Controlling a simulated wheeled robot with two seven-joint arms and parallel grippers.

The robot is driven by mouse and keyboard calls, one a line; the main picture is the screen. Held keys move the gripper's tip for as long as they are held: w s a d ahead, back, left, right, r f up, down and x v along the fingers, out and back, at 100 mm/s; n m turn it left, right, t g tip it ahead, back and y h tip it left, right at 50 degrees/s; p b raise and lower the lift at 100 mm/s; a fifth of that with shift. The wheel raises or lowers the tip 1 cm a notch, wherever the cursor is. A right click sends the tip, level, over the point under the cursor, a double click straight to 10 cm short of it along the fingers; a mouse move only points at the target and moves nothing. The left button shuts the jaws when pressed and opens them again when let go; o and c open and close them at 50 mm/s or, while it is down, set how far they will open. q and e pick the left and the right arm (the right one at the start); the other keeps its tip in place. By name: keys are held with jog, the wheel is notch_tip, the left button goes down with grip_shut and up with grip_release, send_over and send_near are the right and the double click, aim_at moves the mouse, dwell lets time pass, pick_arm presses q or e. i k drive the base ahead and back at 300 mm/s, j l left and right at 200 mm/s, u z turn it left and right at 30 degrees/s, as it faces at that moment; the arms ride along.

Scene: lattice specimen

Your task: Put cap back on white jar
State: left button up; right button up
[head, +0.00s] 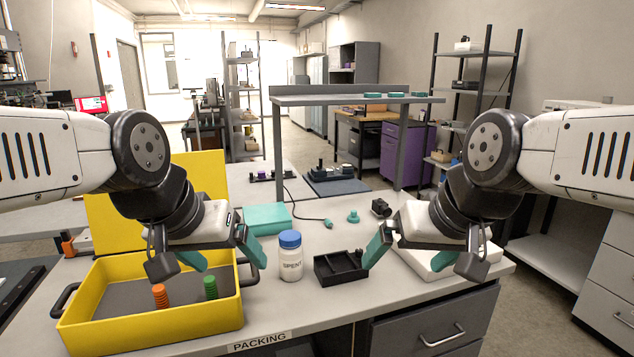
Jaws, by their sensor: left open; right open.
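The white jar (290,265) stands upright on the packing table, with dark lettering that reads "SPENT". A blue cap (290,239) sits on top of the jar's mouth; whether it is screwed tight I cannot tell. My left gripper (222,256) is open and empty, left of the jar, over the right part of the yellow case. My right gripper (424,258) is open and empty, right of the jar, over the white pad. Neither gripper touches the jar or cap.
The yellow case (150,334) with an orange and a green ribbed piece stands at left. A black tray (340,268) is just right of the jar. A teal box (267,217), a teal knob (352,216) and a white pad (437,262) are nearby. A raised shelf (340,99) spans the back.

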aim_at(291, 260)
jog(key=u, duration=0.55)
jog(key=l+u, duration=1)
jog(key=k+l, duration=0.1)
jog(key=l, duration=0.3)
jog(key=k+l+u, duration=0.15)
jog(key=l, duration=0.25)
jog(key=k+l, duration=0.1)
jog(key=l, duration=0.25)
jog(key=k+l+u, duration=0.1)
jog(key=l, duration=0.3)
jog(key=k+j+u, duration=0.15)
jog(key=i+l+z, duration=0.15)
